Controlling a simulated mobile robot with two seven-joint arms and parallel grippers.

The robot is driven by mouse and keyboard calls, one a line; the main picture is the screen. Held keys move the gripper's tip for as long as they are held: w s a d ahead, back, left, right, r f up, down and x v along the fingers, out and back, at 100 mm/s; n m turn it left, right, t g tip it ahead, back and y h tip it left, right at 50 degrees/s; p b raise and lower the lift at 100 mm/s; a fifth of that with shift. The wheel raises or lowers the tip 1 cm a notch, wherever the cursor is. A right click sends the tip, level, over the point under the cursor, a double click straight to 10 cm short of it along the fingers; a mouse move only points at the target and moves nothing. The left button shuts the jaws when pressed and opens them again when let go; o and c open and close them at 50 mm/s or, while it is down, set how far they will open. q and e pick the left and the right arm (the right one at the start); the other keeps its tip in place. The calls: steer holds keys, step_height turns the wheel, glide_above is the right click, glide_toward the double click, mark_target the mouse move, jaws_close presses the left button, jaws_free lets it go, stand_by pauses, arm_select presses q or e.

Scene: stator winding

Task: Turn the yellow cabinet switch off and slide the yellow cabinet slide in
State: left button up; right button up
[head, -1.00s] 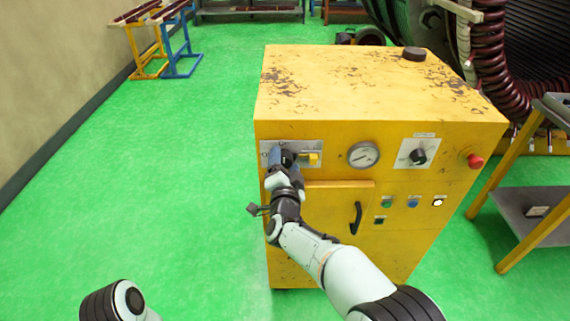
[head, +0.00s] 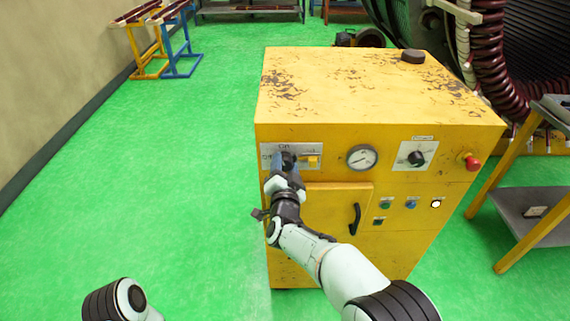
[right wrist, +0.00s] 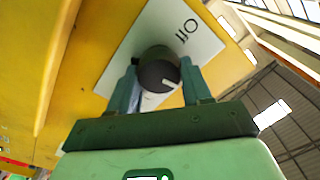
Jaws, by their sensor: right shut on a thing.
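The yellow cabinet (head: 345,85) stands in front of me. On the left of its front, a metal plate marked On and Off carries the dark round switch (head: 288,159). My right gripper (head: 283,162) is shut on this switch. In the right wrist view the switch knob (right wrist: 158,76) sits between the two fingers, with a white mark on its face and the Off label beside it. The yellow slide (head: 312,161) sits on the same plate, just right of the switch, with no gripper on it. My left gripper is out of view.
A gauge (head: 362,157), a second knob (head: 417,158) and a red button (head: 471,161) are on the cabinet front. A door with a black handle (head: 355,218) is below. A metal-shelved stand (head: 530,208) is close on the right. The green floor at left is clear.

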steer(key=n+p, duration=0.2)
steer(key=n, duration=0.1)
steer(key=shift+r+n, duration=0.15)
steer(key=shift+n, duration=0.25)
steer(key=n+p, duration=0.2)
steer(key=n, duration=0.1)
steer(key=shift+a+n, duration=0.1)
steer(key=shift+n, duration=0.2)
steer(key=n+p, duration=0.2)
steer(key=n, duration=0.2)
steer(key=shift+a, duration=0.1)
arm_select(q)
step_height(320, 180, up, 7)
steer(key=p, duration=0.1)
steer(key=shift+p, duration=0.35)
arm_select(e)
steer(key=shift+n, duration=2.2)
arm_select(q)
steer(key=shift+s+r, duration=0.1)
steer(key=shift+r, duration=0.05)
arm_select(e)
steer(key=o, duration=1.1)
steer(key=shift+c, duration=0.2)
